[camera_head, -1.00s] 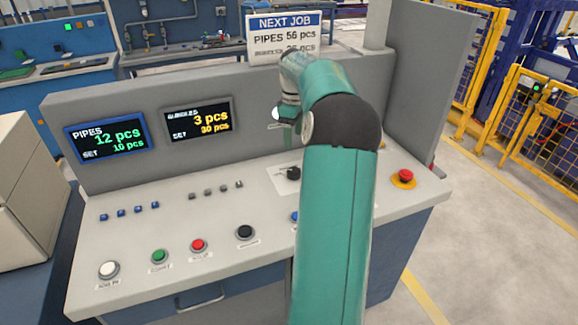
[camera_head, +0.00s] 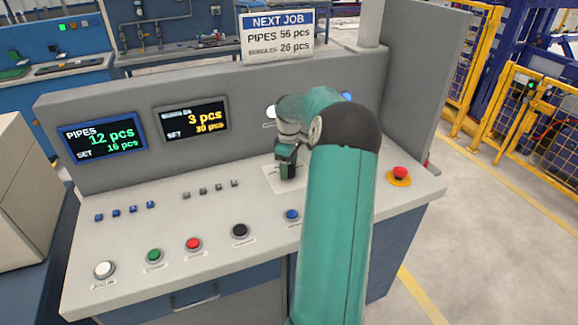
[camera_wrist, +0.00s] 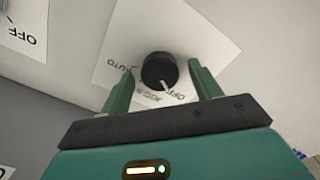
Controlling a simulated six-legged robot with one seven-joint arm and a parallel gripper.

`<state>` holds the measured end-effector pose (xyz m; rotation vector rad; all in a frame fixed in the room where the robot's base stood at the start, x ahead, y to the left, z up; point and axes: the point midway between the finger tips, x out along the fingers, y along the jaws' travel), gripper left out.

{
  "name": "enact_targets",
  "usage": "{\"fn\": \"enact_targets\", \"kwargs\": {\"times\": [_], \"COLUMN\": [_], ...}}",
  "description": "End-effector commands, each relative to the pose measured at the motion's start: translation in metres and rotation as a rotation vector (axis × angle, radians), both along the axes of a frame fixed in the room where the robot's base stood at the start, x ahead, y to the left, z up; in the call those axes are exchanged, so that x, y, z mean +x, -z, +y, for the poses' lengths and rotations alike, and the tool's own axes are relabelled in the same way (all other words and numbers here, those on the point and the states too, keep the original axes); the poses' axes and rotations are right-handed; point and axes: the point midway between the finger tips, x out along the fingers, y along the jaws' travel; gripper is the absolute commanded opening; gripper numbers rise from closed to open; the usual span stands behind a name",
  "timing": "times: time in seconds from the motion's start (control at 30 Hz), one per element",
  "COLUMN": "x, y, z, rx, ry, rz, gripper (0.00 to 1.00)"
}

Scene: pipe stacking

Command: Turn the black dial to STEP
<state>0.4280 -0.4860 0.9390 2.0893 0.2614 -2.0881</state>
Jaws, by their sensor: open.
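The black dial (camera_wrist: 158,69) sits on a white label plate (camera_wrist: 125,35) in the wrist view. AUTO is readable at its left and OFF at its lower right. Another small word between them is hard to read, and I cannot make out STEP. A short white mark at the dial's lower edge points down and right, toward the OFF side. My gripper (camera_wrist: 160,74) is open, one finger on each side of the dial, with gaps showing. In the head view my gripper (camera_head: 287,160) is low over the plate (camera_head: 272,181) and hides the dial.
A red emergency button (camera_head: 400,173) stands right of my arm. Black (camera_head: 240,231), red (camera_head: 194,244), green (camera_head: 154,256), white (camera_head: 104,269) and blue (camera_head: 292,215) buttons line the front. The upright panel with two displays (camera_head: 103,138) (camera_head: 193,120) rises behind.

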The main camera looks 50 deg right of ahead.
Motion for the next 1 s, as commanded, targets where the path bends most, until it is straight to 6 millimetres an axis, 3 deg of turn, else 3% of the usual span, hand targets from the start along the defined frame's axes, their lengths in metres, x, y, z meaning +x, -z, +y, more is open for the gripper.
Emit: {"fn": "enact_targets", "kwargs": {"times": [0.1, 0.3, 0.67, 1.0], "x": [0.0001, 0.0000, -0.0001, 0.0011], "y": [-0.0001, -0.0002, -0.0001, -0.0005], "z": [0.0000, 0.0000, 0.0000, 0.0007], "rx": [0.000, 0.000, 0.000, -0.001], "ry": [0.000, 0.000, 0.036, 0.236], "rz": [0.000, 0.000, 0.002, 0.000], "gripper": [0.59, 0.20, 0.18, 0.18]}}
